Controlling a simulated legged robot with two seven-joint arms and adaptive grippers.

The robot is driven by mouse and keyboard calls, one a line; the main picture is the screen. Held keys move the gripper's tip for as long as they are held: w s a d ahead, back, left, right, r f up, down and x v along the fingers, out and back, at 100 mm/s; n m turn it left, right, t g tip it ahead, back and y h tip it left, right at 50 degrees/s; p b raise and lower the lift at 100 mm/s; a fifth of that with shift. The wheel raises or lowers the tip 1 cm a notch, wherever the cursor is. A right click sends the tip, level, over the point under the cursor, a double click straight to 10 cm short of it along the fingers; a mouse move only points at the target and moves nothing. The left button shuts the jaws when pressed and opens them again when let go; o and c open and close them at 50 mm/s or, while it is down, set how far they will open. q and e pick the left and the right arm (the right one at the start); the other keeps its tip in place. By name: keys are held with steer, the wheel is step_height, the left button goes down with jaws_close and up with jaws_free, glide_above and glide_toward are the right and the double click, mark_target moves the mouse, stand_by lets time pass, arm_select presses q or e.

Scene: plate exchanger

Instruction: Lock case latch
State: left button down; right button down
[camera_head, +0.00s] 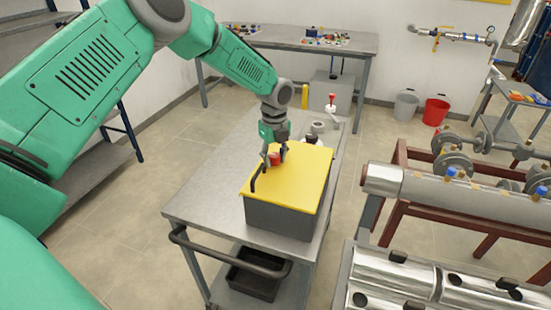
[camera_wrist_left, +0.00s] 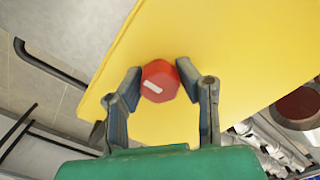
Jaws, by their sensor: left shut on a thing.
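A grey case (camera_head: 282,216) with a yellow lid (camera_head: 308,174) stands on a metal cart. The lid lies flat on the case. A red latch knob (camera_head: 274,158) sits on the lid; in the left wrist view the red knob (camera_wrist_left: 160,81) has a white mark and lies between the fingers. My left gripper (camera_head: 275,155) comes down from above onto the knob and is shut on it. In the left wrist view the left gripper (camera_wrist_left: 158,88) has a finger on each side of the knob. My right gripper is not in view.
The metal cart (camera_head: 205,190) has a bare top left of the case and a dark bin (camera_head: 255,278) below. Behind the case stand a flanged part and a red-handled valve (camera_head: 332,103). Steel pipework (camera_head: 465,195) is at the right.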

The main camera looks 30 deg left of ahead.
mark_target(274, 153)
arm_select(q)
steer(key=c, duration=1.2)
jaws_free()
steer(key=shift+w+a+r, duration=0.15)
steer(key=shift+w+r, duration=0.05)
steer(key=shift+f, duration=0.2)
steer(key=shift+a, duration=0.1)
steer(key=shift+r, duration=0.25)
step_height(274, 153, up, 10)
steer(key=shift+w+r, duration=0.1)
steer(key=shift+r, duration=0.1)
steer(key=shift+a+r, duration=0.1)
steer(key=shift+r, duration=0.3)
